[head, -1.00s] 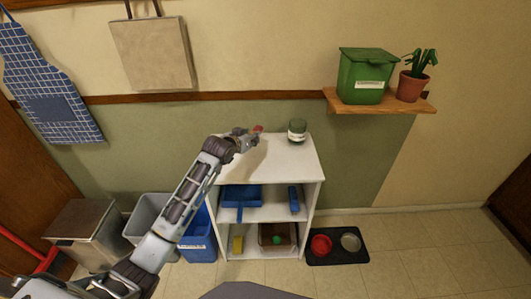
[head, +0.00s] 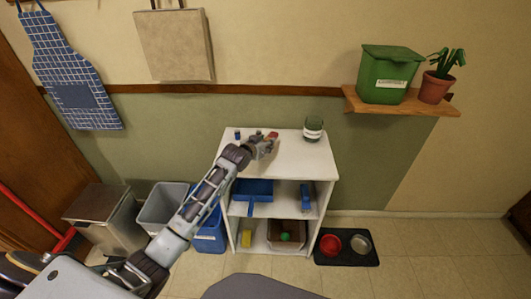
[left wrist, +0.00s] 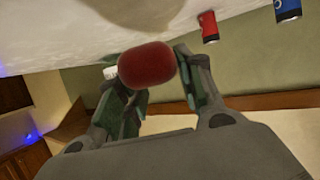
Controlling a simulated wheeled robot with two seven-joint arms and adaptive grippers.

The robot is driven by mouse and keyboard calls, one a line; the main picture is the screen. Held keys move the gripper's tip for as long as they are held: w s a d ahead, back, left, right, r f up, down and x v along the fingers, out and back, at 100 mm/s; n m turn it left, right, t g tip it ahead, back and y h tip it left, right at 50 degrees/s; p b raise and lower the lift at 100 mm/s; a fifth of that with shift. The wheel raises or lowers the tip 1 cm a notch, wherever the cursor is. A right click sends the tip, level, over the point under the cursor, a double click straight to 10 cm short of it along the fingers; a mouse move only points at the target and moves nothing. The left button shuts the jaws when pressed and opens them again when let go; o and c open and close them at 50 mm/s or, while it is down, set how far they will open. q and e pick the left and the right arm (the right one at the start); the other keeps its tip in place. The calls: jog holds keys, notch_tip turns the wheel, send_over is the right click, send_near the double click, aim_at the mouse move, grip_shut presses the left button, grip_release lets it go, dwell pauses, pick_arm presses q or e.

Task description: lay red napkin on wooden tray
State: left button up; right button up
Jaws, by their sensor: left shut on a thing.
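My left gripper (head: 270,141) is over the top of the white shelf unit, shut on a rounded red object (head: 274,134). In the left wrist view, the red object (left wrist: 147,66) sits between the fingers (left wrist: 152,82) and has a white, cap-like end; it looks more like a small bottle than a cloth. I see no red napkin that I can make out. My right gripper is not in view.
The left wrist view shows a red can (left wrist: 208,27) and a blue can (left wrist: 287,9). The top's front is clear.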

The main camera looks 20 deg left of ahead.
pick_arm(q)
jog(key=shift+f, duration=0.3)
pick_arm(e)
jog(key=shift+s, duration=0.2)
pick_arm(q)
jog(key=shift+f, duration=1.9)
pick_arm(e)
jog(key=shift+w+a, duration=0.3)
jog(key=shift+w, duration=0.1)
pick_arm(q)
jog(key=shift+f, duration=0.1)
